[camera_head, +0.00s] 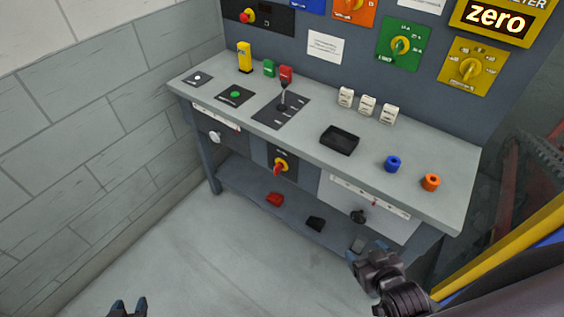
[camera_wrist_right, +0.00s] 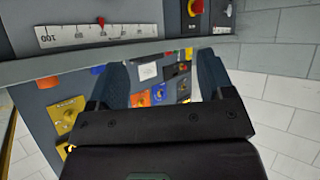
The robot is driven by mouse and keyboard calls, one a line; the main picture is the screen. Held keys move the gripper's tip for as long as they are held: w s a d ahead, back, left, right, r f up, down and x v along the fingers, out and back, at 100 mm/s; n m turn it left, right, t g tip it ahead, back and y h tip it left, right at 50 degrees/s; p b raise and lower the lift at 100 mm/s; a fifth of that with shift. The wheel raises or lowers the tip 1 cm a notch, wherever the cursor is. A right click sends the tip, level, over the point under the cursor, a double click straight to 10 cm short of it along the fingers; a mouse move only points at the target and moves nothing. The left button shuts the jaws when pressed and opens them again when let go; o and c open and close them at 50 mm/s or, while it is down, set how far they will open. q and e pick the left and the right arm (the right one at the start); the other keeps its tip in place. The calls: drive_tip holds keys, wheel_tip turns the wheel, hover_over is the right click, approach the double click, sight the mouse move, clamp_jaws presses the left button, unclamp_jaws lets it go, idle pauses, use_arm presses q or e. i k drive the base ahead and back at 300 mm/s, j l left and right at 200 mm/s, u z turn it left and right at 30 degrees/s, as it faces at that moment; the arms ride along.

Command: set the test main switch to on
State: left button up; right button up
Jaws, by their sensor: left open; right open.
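A red rotary handle on a yellow plate, which looks like the main switch (camera_head: 281,165), sits on the bench's front below the worktop. Its handle is tilted down to the left; its label is too small to read. A red and yellow knob at the top edge of the right wrist view (camera_wrist_right: 195,8) may be the same switch. My right gripper (camera_head: 366,251) is open and empty, low in front of the bench, to the right of the switch and apart from it. My left gripper (camera_head: 128,304) is open at the bottom left edge, far from the bench.
A lower shelf (camera_head: 240,180) holds loose pieces. The floor ahead is clear.

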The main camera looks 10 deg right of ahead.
sight(277, 168)
drive_tip(key=j+z, duration=0.1)
drive_tip(key=z, duration=0.35)
drive_tip(key=i+j+z, duration=0.1)
drive_tip(key=z, duration=0.35)
drive_tip(key=j+z, duration=0.25)
drive_tip(key=j, duration=0.2)
drive_tip(key=j+z, duration=0.3)
drive_tip(key=j, duration=0.15)
drive_tip(key=j+z, duration=0.2)
drive_tip(key=j, duration=1.15)
drive_tip(key=k+j, duration=0.15)
drive_tip(key=j, duration=0.85)
drive_tip(key=k+z, duration=0.05)
